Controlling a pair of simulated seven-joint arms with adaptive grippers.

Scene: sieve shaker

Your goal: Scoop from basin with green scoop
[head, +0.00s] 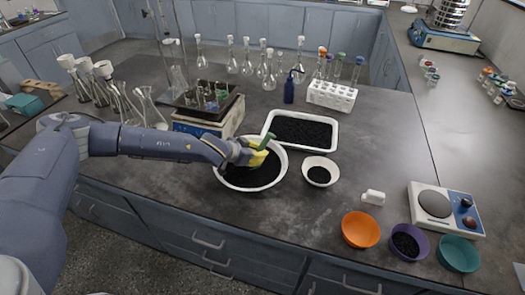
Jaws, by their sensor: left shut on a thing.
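The white basin (277,176) stands on the dark bench near the middle of the head view and holds black granular material. My left gripper (255,156) is over the basin, shut on the green scoop (267,141). The scoop's green part rises above the gripper; yellow also shows at the fingers. The lower part of the scoop is hidden by the gripper, so I cannot tell whether it touches the material. My right gripper is not in view.
A white tray (336,132) of black material lies behind the basin, and a small white bowl (333,167) is to its right. Orange (361,229), purple (425,243) and teal (459,253) bowls stand front right. Glassware crowds the back; bench between the small bowls is mostly clear.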

